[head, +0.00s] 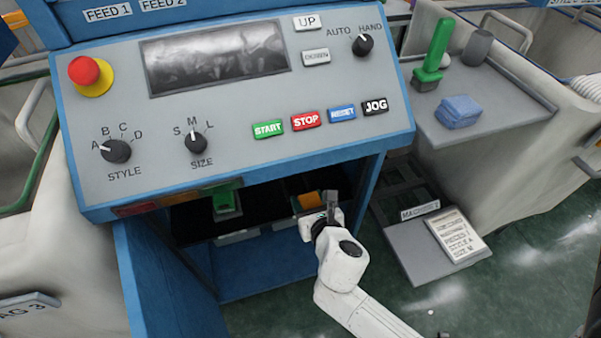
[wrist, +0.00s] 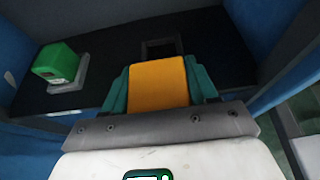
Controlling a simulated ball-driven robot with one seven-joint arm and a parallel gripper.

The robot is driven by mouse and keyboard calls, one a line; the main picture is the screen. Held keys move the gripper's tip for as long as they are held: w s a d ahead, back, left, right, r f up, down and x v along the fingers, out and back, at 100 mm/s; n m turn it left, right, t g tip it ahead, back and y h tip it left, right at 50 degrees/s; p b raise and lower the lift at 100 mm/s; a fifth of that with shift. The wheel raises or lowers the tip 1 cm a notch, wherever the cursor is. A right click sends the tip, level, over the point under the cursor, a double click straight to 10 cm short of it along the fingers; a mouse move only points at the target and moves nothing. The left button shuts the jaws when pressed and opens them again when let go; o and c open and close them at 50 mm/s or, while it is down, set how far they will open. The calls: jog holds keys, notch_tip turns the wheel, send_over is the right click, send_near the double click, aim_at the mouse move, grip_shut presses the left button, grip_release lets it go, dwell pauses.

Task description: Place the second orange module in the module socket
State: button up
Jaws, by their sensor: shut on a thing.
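My gripper (head: 322,212) reaches into the open bay under the machine's control panel. In the wrist view its teal fingers (wrist: 160,72) are shut on an orange module (wrist: 159,88), one finger on each side. The orange module also shows in the head view (head: 309,200), partly hidden by my gripper. Just beyond the module in the wrist view is a dark square frame (wrist: 146,50), which looks like the module socket; the module hides its near part. I cannot tell whether the module touches it.
A green module (wrist: 57,63) sits on a grey base (wrist: 83,72) to the left, also visible in the head view (head: 224,200). The blue bay walls (wrist: 260,35) stand at both sides. The control panel (head: 235,100) overhangs the bay. A grey side table (head: 490,105) is at right.

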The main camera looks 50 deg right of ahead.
send_over(294, 183)
jog(key=shift+s, duration=0.15)
jog(key=shift+f+b, duration=1.2)
jog(key=shift+f, duration=0.55)
jog(key=shift+f, duration=0.2)
jog(key=o, duration=1.1)
